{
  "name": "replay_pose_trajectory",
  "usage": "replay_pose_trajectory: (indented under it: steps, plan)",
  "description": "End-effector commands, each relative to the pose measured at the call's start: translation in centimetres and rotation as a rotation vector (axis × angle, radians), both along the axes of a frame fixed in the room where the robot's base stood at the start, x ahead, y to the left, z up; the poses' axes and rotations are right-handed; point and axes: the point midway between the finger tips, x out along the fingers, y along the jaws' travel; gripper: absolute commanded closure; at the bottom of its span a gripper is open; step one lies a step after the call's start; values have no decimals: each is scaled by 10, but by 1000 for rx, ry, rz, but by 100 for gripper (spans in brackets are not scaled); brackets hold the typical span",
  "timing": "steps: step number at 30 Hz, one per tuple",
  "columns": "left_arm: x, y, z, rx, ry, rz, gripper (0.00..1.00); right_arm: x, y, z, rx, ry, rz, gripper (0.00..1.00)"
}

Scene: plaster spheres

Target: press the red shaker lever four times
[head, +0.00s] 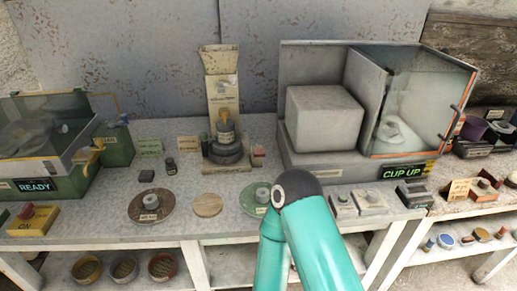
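I cannot clearly make out a red shaker lever. A small reddish part (258,152) sits at the right side of the dispenser-like stand (223,95) in the middle of the bench. That stand has a funnel on top and a yellow-topped container (225,131) above a dark round base. A red knob (27,211) tops a yellow box marked ON at the left front edge. A teal arm link of mine with a dark rounded joint rises at the bottom centre. Neither gripper shows.
A glass-lidded green machine (118,145) with a READY display stands at the left. A large grey cabinet (310,160) with a CUP UP display stands at the right. Round pads, one brown (136,214), line the bench front (180,230). Bowls (162,266) sit on the lower shelf.

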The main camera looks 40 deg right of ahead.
Motion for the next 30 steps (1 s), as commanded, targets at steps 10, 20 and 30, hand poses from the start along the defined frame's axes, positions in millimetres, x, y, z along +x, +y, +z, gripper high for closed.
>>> replay_pose_trajectory:
  steps: [10,20,30]
  plan:
    - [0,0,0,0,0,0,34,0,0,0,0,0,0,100]
    - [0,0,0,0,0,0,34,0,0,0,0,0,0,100]
    - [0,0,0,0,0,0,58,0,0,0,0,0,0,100]
